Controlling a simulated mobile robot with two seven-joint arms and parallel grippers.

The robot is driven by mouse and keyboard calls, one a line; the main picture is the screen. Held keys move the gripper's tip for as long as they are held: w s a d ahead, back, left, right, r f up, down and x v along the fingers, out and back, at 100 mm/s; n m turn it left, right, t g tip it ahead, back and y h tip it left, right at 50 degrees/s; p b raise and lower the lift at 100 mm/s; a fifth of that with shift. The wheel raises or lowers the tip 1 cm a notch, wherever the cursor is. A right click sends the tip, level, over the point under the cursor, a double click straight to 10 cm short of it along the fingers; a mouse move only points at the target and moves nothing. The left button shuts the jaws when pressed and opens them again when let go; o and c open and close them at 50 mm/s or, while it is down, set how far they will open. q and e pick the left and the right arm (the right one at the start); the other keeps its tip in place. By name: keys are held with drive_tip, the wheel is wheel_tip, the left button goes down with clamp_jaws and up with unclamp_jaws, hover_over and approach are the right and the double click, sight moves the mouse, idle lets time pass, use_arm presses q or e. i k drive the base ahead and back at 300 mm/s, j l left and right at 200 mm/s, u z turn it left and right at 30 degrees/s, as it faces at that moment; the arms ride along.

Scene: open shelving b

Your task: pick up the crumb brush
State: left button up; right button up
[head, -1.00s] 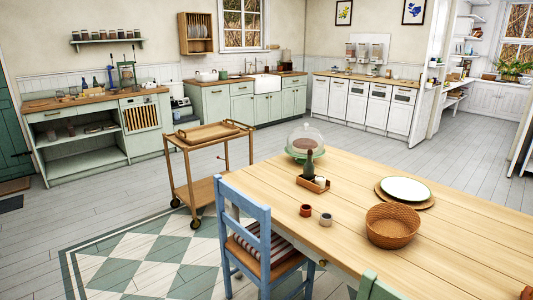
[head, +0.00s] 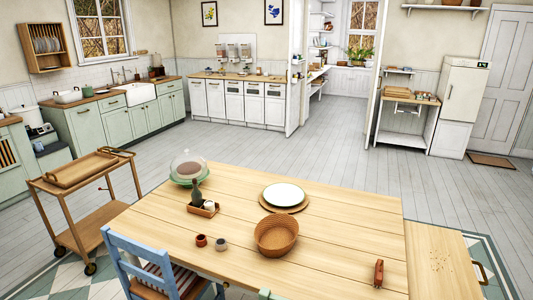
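A small reddish-brown object (head: 379,273), which looks like the crumb brush, stands on the wooden table (head: 345,225) near its right end. It is small, so its bristles cannot be made out. Neither of my grippers shows in the head view.
A woven basket (head: 276,236), a white plate (head: 284,194), a glass dome (head: 189,166), a small tray (head: 203,208) and two little cups stand on the table. Crumbs (head: 438,262) lie on the lower surface at right. A blue chair (head: 130,245) and a trolley (head: 78,225) stand left.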

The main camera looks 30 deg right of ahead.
sight(378, 275)
drive_tip(key=z, duration=1.7)
